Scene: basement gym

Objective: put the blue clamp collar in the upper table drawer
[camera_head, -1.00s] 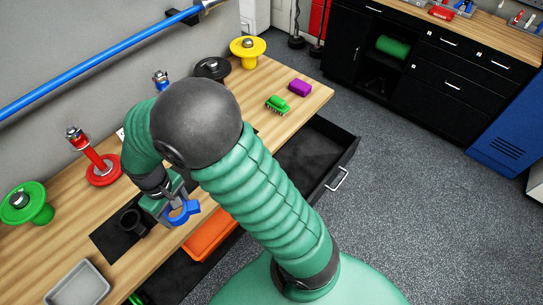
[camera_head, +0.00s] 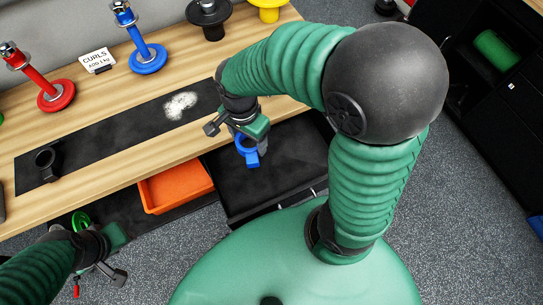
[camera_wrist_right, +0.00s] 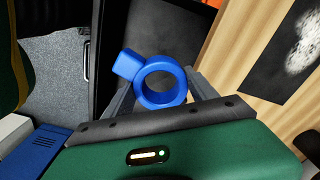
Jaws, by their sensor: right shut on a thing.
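The blue clamp collar (camera_head: 247,154) is a ring with a block on one side. My right gripper (camera_head: 250,138) is shut on it and holds it above the open upper table drawer (camera_head: 290,165). The collar (camera_wrist_right: 162,84) also shows between the fingers in the right wrist view, with the dark drawer (camera_wrist_right: 150,25) behind it. The drawer is black, and I see nothing lying in its visible part.
The wooden table (camera_head: 130,170) bears a black mat with a white chalk patch (camera_head: 180,105) and a black collar (camera_head: 47,160). Red (camera_head: 57,95) and blue (camera_head: 148,58) weight stands are behind. An orange bin (camera_head: 177,187) sits below the table edge, left of the drawer.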

